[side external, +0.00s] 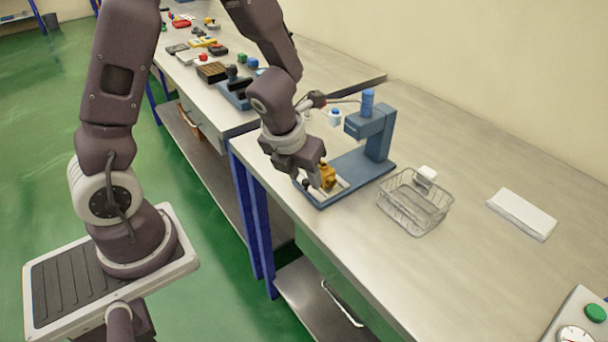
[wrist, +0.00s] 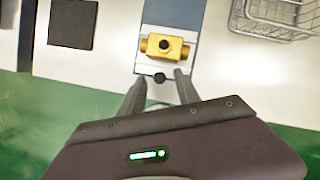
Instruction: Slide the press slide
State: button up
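The blue press (side external: 376,130) stands on the bench, its flat base reaching toward the front edge. At the base's front end is the pale press slide (wrist: 150,68), carrying a yellow-brass fitting (wrist: 166,48) with a dark hole on top. The fitting also shows in the side view (side external: 328,175). A small dark knob (wrist: 159,78) sticks out from the slide's front edge. My gripper (wrist: 160,76) is open, with one finger on each side of the knob and visible gaps between. In the side view my gripper (side external: 313,181) is low over the slide's front end and partly hides it.
A folded white cloth (side external: 522,214) lies farther right. A panel with a green button (side external: 596,313) is at the lower right. Bench between them is clear.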

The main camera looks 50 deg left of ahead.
jog(key=shift+w+f, duration=0.1)
jog(key=shift+f, duration=0.3)
jog(key=shift+a, duration=0.1)
grip_shut()
jog(key=shift+w+r, duration=0.1)
jog(key=shift+w, duration=0.05)
dwell(0.9)
